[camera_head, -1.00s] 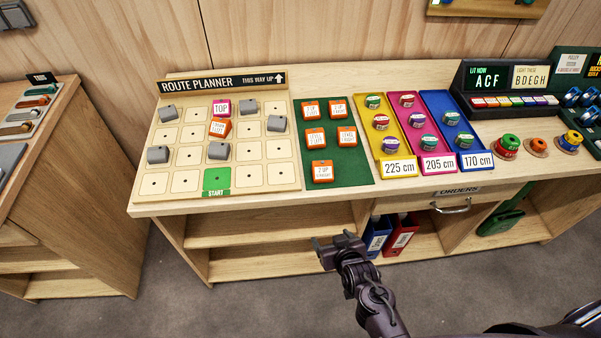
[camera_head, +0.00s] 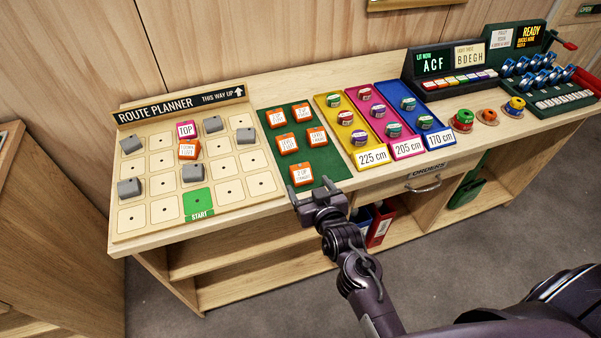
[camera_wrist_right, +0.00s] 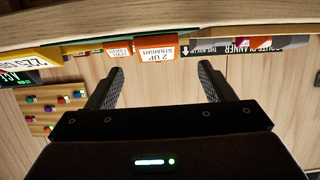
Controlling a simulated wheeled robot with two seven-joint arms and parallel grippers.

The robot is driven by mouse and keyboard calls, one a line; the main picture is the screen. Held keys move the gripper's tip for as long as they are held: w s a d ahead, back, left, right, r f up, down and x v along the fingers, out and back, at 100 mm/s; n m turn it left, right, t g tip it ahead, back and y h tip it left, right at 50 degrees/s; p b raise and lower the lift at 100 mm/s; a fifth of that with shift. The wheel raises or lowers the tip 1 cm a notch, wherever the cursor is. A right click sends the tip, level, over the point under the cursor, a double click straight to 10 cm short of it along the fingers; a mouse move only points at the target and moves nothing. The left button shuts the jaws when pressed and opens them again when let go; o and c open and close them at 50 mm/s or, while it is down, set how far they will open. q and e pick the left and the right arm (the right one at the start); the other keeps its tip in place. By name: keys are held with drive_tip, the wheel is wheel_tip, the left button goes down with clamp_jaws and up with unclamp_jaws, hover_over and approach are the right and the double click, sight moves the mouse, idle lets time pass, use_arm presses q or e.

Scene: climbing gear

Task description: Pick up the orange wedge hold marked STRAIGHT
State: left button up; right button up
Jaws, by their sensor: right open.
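The orange wedge hold labelled "2 UP STRAIGHT" (camera_head: 302,175) sits at the front of the green mat (camera_head: 335,170). It also shows upside down in the right wrist view (camera_wrist_right: 158,48), beyond the fingertips. My right gripper (camera_head: 316,198) is open and empty at the counter's front edge, just short of this hold and apart from it. In the right wrist view its two fingers (camera_wrist_right: 160,78) stand wide apart with nothing between them. My left gripper is not in view.
Several other orange holds (camera_head: 288,143) sit farther back on the mat. The route planner board (camera_head: 230,190) with grey blocks is left of it. A yellow tray (camera_head: 372,158) of round pieces is right of it. The counter's front edge (camera_head: 260,208) lies by my gripper.

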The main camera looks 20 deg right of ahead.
sight(302, 173)
drive_tip(key=x, duration=0.2)
drive_tip(key=p+x, duration=0.1)
drive_tip(key=x, duration=0.2)
drive_tip(key=shift+w+d+r, duration=0.2)
drive_tip(key=shift+w+f, duration=0.2)
drive_tip(key=shift+w, duration=0.2)
drive_tip(key=c, duration=1.1)
drive_tip(key=shift+o, duration=0.2)
drive_tip(key=shift+r, duration=0.1)
